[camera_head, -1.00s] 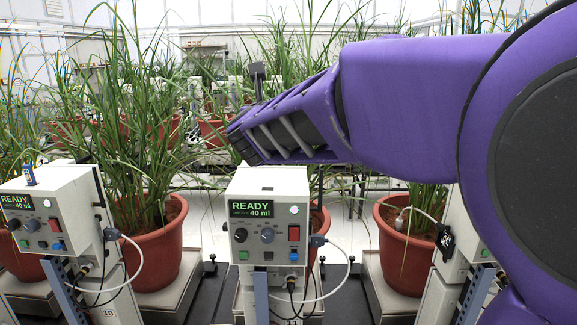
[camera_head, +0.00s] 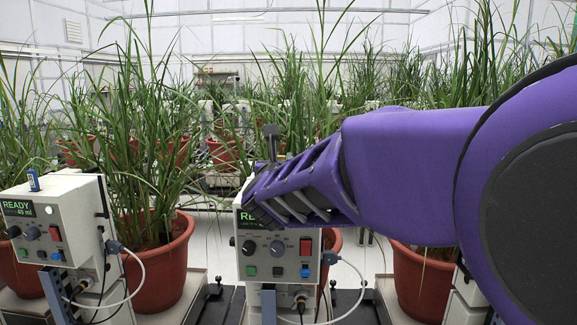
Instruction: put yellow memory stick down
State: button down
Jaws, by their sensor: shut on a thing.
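My gripper (camera_head: 260,206) is at the end of my purple arm and points left, in front of the upper part of the middle control box (camera_head: 255,268). I see it from behind. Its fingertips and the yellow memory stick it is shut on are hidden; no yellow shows. The hand covers the top and most of the green display of the middle box, so I cannot tell whether it touches the box. A blue memory stick (camera_head: 34,180) stands upright on top of the left control box (camera_head: 87,218).
Potted grasses stand behind the boxes, with a terracotta pot (camera_head: 160,262) between the left and middle boxes and another pot (camera_head: 420,285) at right under my arm. White hoses (camera_head: 352,290) and cables hang from the boxes. Leaves reach close to my arm.

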jog(key=shift+f, duration=0.1)
jog(key=c, duration=0.8)
grip_release()
jog(key=shift+o, duration=0.2)
jog(key=shift+r, duration=0.2)
